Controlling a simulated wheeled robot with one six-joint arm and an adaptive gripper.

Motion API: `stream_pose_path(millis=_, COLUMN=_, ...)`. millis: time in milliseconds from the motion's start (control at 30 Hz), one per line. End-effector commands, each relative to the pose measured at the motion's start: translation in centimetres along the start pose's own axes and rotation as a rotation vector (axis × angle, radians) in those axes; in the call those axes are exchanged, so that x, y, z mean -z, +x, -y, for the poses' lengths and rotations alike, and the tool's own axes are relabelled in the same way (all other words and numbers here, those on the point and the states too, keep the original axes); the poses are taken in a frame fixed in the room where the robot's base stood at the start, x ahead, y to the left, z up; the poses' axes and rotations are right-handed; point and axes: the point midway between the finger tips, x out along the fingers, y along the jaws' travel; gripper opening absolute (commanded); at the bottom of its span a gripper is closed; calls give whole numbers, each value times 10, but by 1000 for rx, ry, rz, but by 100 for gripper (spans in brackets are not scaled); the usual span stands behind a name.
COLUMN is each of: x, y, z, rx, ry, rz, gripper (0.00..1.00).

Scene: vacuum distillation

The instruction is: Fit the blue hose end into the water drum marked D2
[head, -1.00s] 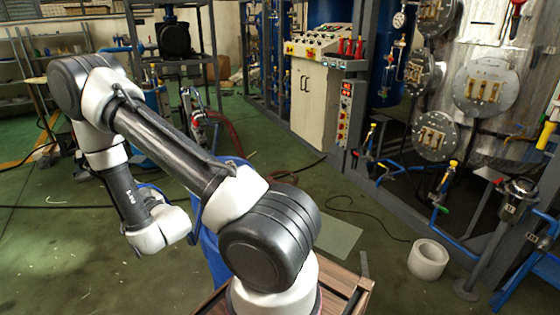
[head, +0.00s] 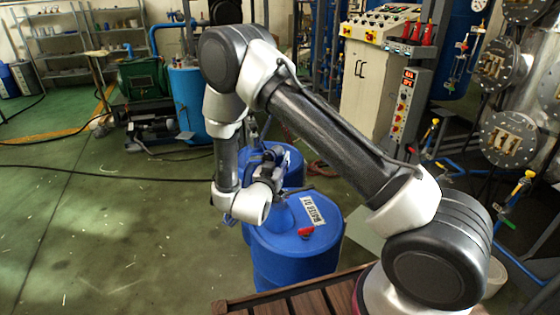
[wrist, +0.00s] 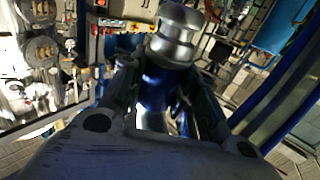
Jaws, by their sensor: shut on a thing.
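My gripper (head: 268,168) is at the two blue drums, partly hidden behind my own wrist. The wrist view shows its two fingers (wrist: 160,95) shut on the blue hose end, a silver metal fitting (wrist: 175,38) with a blue part (wrist: 155,88) below it. The nearer blue drum (head: 295,265) carries a white label that seems to read water D2 (head: 313,210). A red piece (head: 305,232) lies on its top. The gripper is above the far side of this drum's top. Whether the fitting touches a drum opening is hidden.
A second blue drum (head: 292,160) stands just behind the first. A slatted wooden surface (head: 300,298) is at the front. A white control cabinet (head: 372,85) and a piped vessel stand to the right. The green floor (head: 90,230) at left is mostly clear, with a dark cable across it.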

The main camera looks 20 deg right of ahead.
Motion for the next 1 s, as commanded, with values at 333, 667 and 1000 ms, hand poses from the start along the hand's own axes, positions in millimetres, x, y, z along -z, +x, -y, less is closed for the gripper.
stream_pose_path(millis=333, x=0, y=-4, z=0, rx=2, ry=1, rz=0, gripper=0)
stream_pose_path(millis=667, x=-30, y=-5, z=-1, rx=2, ry=-1, rz=0, gripper=0)
stream_pose_path(millis=1000, x=-55, y=-5, z=0, rx=2, ry=0, rz=0, gripper=0)
